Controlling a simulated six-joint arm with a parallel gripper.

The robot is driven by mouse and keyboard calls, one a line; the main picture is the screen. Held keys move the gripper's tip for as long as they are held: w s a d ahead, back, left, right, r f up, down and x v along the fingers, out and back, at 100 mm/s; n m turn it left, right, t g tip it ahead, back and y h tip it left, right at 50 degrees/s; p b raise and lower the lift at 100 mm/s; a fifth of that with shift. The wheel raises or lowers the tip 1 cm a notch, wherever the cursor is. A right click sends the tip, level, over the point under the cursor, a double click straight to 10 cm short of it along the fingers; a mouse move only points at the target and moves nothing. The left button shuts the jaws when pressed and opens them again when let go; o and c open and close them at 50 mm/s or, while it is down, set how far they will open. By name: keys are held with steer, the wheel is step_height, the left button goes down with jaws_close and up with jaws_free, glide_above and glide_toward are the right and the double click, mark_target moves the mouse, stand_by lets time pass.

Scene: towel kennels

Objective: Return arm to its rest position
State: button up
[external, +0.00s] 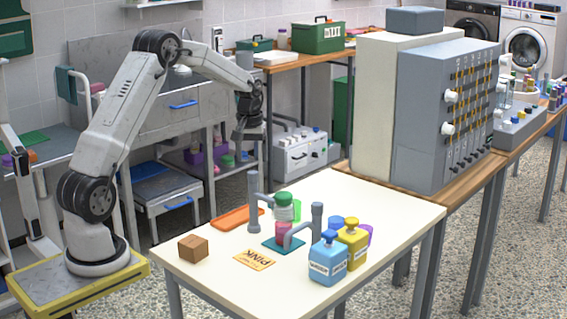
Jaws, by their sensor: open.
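My arm is bent in an arch over its yellow-edged base at the left of the external view. My gripper (248,136) hangs at the end of the arm, pointing down, past the back edge of the cream table (345,195). It is open, and I see nothing held in it. It is well above the items on the table and apart from them.
A large grey panel unit (440,120) stands behind right.

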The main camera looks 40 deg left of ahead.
steer(key=s+d+f+m+t, duration=0.1)
steer(key=s+d+m, duration=0.2)
steer(key=s, duration=0.9)
steer(key=s+d+f+m, duration=0.2)
steer(key=s+d, duration=0.4)
steer(key=s, duration=0.6)
steer(key=shift+s+d+f+m+t, duration=0.2)
steer(key=shift+s+d+m+t, duration=0.2)
steer(key=shift+m, duration=0.5)
